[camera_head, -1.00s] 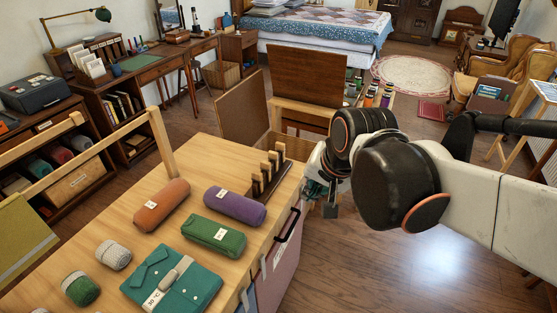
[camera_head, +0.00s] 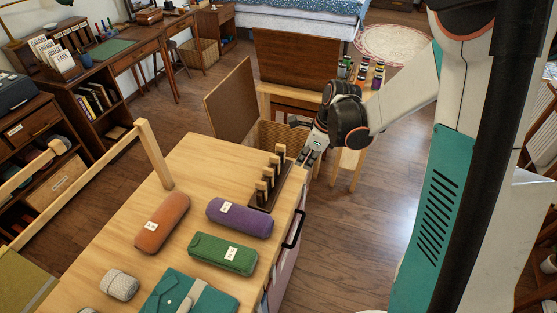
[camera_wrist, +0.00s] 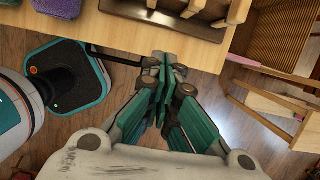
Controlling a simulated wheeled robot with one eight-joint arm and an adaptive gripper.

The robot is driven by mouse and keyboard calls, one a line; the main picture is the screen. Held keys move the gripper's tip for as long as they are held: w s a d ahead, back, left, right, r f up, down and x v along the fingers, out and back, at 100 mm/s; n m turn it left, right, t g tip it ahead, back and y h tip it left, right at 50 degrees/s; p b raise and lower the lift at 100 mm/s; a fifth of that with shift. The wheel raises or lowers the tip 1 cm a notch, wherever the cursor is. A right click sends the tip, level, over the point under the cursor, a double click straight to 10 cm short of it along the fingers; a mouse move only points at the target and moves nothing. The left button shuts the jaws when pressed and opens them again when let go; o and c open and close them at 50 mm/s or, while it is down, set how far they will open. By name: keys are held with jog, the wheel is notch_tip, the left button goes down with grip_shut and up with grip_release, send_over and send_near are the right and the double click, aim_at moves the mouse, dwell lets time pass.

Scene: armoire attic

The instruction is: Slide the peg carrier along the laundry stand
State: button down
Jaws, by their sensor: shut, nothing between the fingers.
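The peg carrier (camera_head: 260,203), a dark base with several upright light-wood pegs, stands on the laundry stand (camera_head: 205,165) near its far right edge. My gripper (camera_head: 304,160) is just off that edge, beside the carrier's far end. In the wrist view, the carrier (camera_wrist: 165,17) lies along the top, beyond my gripper's fingertips (camera_wrist: 162,62). The fingers are together and empty. A gap shows between them and the carrier. The carrier's underside is hidden.
Orange (camera_head: 162,220), purple (camera_head: 240,217) and green (camera_head: 222,253) cases lie on the stand near the carrier. A black handle (camera_head: 295,229) sticks out from the stand's right side. A wooden chair and a small table with bottles (camera_head: 362,72) stand beyond. Floor to the right is open.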

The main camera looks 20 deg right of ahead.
jog(key=f, duration=0.1)
jog(key=b, duration=0.4)
send_near(279, 183)
jog(key=f, duration=0.1)
jog(key=s+d+f, duration=0.1)
jog(key=f, duration=0.1)
jog(key=d+f, duration=0.1)
jog(key=f, duration=0.1)
jog(key=shift+s, duration=0.25)
jog(key=w+a, duration=0.1)
jog(key=a, duration=0.1)
jog(key=shift+w+a+f+b, duration=0.1)
jog(key=shift+w+a+b, duration=0.2)
jog(key=shift+w, duration=0.1)
jog(key=shift+w+a, duration=0.3)
jog(key=w+a, duration=0.4)
jog(key=a, duration=0.1)
jog(key=w+a, duration=0.4)
jog(key=a, duration=0.2)
jog(key=w+a, duration=0.4)
jog(key=a, duration=0.1)
jog(key=shift+a, duration=0.3)
